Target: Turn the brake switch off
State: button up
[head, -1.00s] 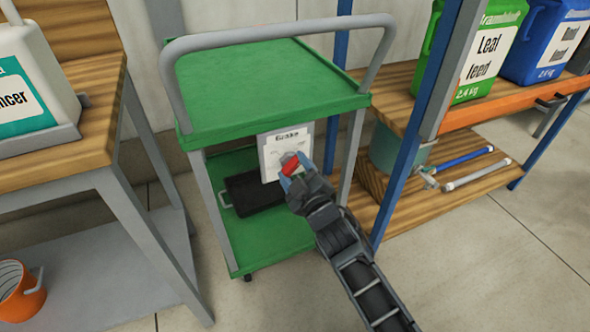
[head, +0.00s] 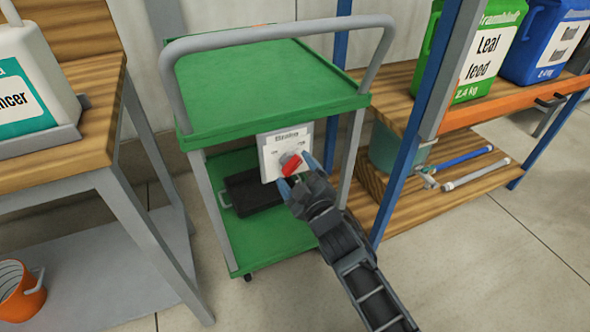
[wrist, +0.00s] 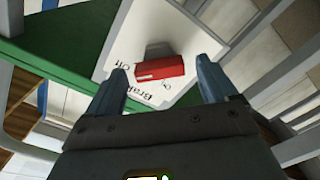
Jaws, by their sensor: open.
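The brake switch is a red handle (head: 292,164) on a grey hub, set on a white plate (head: 271,158) labelled Brake under the green cart's top. In the wrist view the red handle (wrist: 160,68) lies nearly level, with "Off" lettering to its upper left and a small mark just below it. I cannot tell which mark it points to. My gripper (head: 296,172) is open at the plate, with one blue fingertip on each side of the handle. In the wrist view gaps show between the handle and both fingers (wrist: 161,82).
The green cart (head: 262,85) has a grey push bar above and a black tray (head: 255,190) on its lower shelf. A wooden bench (head: 70,120) stands left. A blue-posted rack (head: 403,165) with jugs stands close on the right. Floor in front is clear.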

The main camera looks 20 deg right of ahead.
jog(key=s, duration=0.6)
jog(key=shift+s+p, duration=0.35)
jog(key=shift+p, duration=0.05)
jog(key=s+r+m+g, duration=0.2)
jog(key=s+m, duration=0.4)
jog(key=s, duration=2.5)
jog(key=s+r+m+g, duration=0.1)
jog(key=s+r+m, duration=0.2)
jog(key=s+r, duration=0.7)
notch_tip(320, 180, up, 11)
jog(key=s+p, duration=0.1)
jog(key=p, duration=1.1)
jog(key=shift+r, duration=0.15)
